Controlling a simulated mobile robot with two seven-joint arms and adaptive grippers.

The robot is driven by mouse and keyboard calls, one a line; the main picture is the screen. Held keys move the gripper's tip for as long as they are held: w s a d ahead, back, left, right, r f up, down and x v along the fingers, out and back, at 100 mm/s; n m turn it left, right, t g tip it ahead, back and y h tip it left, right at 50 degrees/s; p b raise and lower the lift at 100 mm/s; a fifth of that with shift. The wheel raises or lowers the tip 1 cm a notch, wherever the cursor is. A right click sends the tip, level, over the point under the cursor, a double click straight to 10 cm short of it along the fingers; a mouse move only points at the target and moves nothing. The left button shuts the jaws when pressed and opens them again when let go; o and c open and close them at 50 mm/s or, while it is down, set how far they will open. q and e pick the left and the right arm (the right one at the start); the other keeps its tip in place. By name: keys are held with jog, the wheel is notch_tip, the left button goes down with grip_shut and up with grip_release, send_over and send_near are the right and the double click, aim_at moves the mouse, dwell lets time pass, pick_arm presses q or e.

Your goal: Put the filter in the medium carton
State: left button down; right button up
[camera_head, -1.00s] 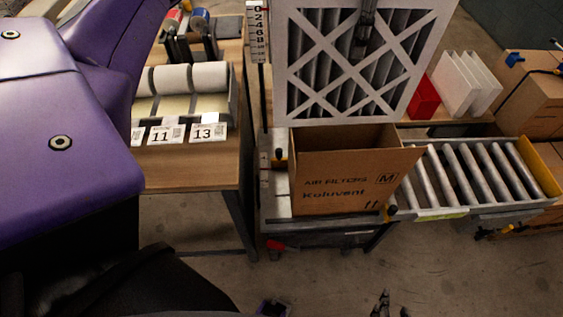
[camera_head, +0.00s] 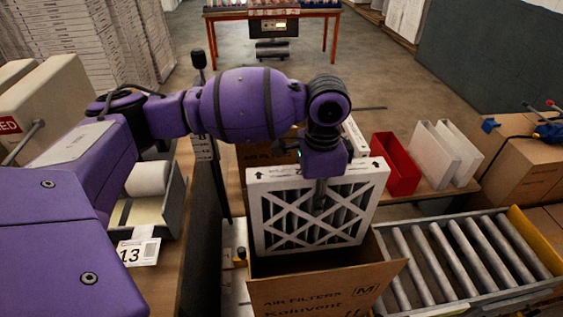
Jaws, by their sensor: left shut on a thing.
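The filter (camera_head: 275,215), a white-framed pleated panel with a crossed lattice face, hangs upright from my left gripper (camera_head: 320,192). The gripper is shut on its top edge near the middle. The medium carton (camera_head: 325,292), an open brown box marked M and "Air Filters", stands directly below. The filter's lower edge is at the carton's opening; I cannot tell how far it reaches below the rim. The filter hides the carton's back part, and the picture's lower edge cuts off its front. My right gripper is not in view.
A roller conveyor (camera_head: 443,257) lies right of the carton. A red bin (camera_head: 397,165) and white upright holders (camera_head: 443,155) stand behind it. A wooden bench with a tray (camera_head: 176,205) and a "13" label (camera_head: 138,252) is on the left. Open floor lies behind.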

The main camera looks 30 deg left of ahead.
aim_at(309, 238)
pick_arm(q)
notch_tip(309, 238, down, 17)
jog(key=shift+w+d+b, duration=0.1)
jog(key=shift+b, duration=0.5)
jog(key=shift+f, duration=0.1)
jog(key=shift+f, duration=0.5)
jog(key=c, duration=1.2)
grip_release()
jog(key=shift+r, duration=0.1)
notch_tip(309, 238, up, 13)
jog(key=p, duration=0.1)
